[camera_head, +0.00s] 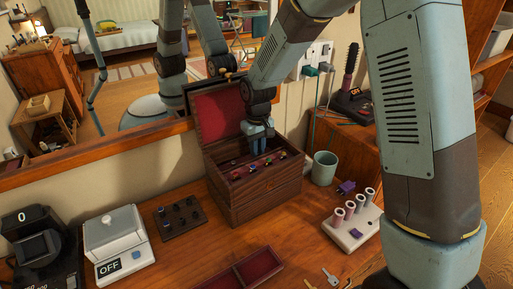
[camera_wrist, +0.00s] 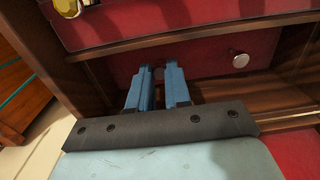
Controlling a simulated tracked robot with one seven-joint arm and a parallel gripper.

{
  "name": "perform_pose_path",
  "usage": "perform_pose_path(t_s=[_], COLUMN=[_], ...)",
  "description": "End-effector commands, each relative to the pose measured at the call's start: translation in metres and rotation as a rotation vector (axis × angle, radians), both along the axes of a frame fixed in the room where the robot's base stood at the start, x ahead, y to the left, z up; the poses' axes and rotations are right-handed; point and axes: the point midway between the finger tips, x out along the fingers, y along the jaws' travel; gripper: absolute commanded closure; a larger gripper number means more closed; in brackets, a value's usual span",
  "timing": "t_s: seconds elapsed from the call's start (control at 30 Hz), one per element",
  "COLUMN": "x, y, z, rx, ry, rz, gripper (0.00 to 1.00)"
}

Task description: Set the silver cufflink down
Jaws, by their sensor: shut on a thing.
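The open wooden jewellery box (camera_head: 258,199) with red lining stands on the dresser top. My gripper (camera_head: 260,151) points down into the box near its back. In the wrist view my gripper (camera_wrist: 159,70) has its two blue fingers close together over a red-lined compartment (camera_wrist: 205,66). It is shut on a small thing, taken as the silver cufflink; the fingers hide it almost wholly. A round silver piece (camera_wrist: 240,60) lies apart on the red lining, right of the fingers.
Wooden dividers (camera_wrist: 190,37) edge the compartment. A gold piece (camera_wrist: 68,6) lies in the compartment beyond. A mirror stands behind.

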Motion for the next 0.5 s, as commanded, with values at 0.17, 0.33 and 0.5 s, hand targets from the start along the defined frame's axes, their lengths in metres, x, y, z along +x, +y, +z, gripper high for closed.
perform_pose_path(t_s=[0.17,0.33,0.5], x=[-0.0001,-0.0001,-0.0002], y=[0.0,0.0002,0.0003], z=[-0.0009,-0.0009,-0.0008], rx=[0.0,0.0,0.0], ry=[0.0,0.0,0.0], rz=[0.0,0.0,0.0], gripper=[0.7,0.57,0.57])
